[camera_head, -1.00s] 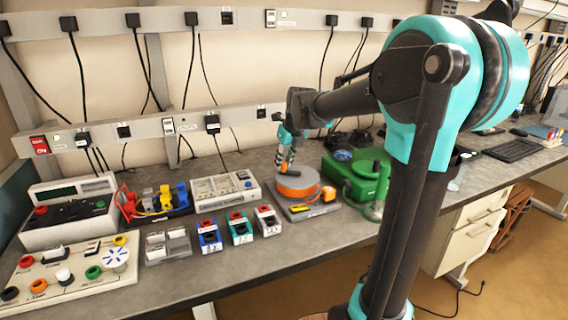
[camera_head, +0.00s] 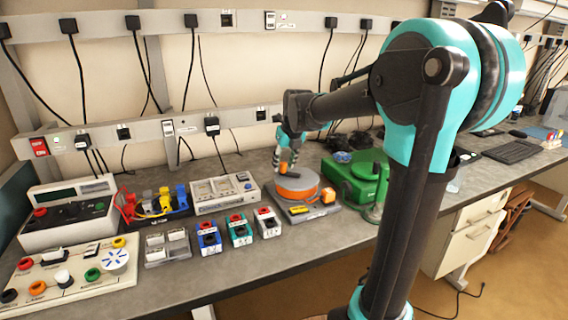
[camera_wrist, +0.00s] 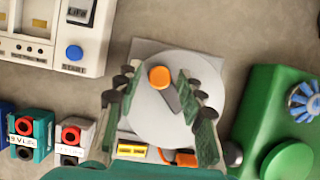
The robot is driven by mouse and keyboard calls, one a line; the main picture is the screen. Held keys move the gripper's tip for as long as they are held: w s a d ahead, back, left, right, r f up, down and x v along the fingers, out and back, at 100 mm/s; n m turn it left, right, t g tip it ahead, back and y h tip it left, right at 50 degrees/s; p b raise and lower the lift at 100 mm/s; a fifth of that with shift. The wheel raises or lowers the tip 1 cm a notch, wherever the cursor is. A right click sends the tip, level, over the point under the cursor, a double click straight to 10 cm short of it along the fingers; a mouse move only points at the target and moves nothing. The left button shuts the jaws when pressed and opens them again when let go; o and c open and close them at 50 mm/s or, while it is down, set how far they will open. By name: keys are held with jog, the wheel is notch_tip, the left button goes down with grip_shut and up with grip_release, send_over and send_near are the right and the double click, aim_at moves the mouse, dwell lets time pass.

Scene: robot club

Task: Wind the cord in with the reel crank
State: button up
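The cord reel (camera_head: 297,188) is a low orange drum with a grey top on a grey base plate, on the bench. In the wrist view its round grey top (camera_wrist: 150,118) fills the middle, with a dark crank arm (camera_wrist: 172,97) ending in an orange knob (camera_wrist: 160,77). My gripper (camera_wrist: 157,76) is open above the reel, one finger on each side of the knob, with gaps showing on both sides. In the head view my gripper (camera_head: 286,160) points down over the reel; its exact height above the knob is hard to tell.
A green machine (camera_head: 357,180) stands close to the right of the reel. A white meter box (camera_head: 224,192) is to the left, with several small coloured terminal blocks (camera_head: 239,229) in front. An orange and a yellow part (camera_wrist: 132,150) sit at the reel's front edge.

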jog(key=v, duration=1.2)
dwell(0.3)
